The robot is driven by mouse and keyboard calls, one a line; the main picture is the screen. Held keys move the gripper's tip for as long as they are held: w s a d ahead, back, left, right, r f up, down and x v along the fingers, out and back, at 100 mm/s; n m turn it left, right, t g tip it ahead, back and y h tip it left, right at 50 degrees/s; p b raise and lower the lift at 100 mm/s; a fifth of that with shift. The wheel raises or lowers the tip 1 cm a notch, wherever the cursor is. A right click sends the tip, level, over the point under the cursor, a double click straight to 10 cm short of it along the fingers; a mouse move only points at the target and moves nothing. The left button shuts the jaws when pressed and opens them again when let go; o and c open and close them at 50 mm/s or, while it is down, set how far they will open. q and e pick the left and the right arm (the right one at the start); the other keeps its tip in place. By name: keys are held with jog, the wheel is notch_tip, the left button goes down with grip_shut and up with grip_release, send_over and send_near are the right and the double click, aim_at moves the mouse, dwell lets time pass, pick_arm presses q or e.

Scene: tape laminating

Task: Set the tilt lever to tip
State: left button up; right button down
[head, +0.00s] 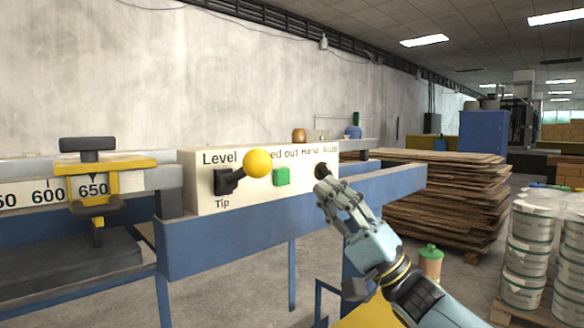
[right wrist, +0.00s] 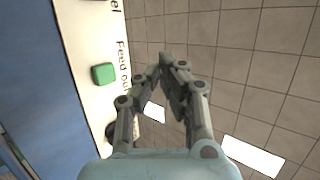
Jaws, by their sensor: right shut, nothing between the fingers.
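The tilt lever is a black arm with a yellow ball (head: 257,163) on its end. It comes out of a black base (head: 222,181) on the cream control panel (head: 211,203). "Level" is printed above the base and "Tip" below it. The ball sits slightly above the base, to its right, beside the "Level" word. My right gripper (head: 324,190) is shut and empty, right of the lever and clear of it, near the panel's right end. Its closed fingertips (right wrist: 168,63) also show in the right wrist view, where the lever is not visible. My left gripper is out of view.
A green button (head: 281,177) sits right of the lever; it also shows in the right wrist view (right wrist: 104,73). A dark knob (head: 321,170) under "Hand Auto" is close to my right fingertips. A blue beam (head: 228,238) runs below the panel. A yellow clamp (head: 104,166) stands left.

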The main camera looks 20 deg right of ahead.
aim_at(243, 169)
jog(key=p+x, duration=0.4)
jog(key=x, duration=0.6)
jog(key=s+a+f, duration=0.1)
jog(key=s+a+p, duration=0.1)
jog(key=shift+s+a+f, duration=0.3)
jog(key=shift+s+f, duration=0.1)
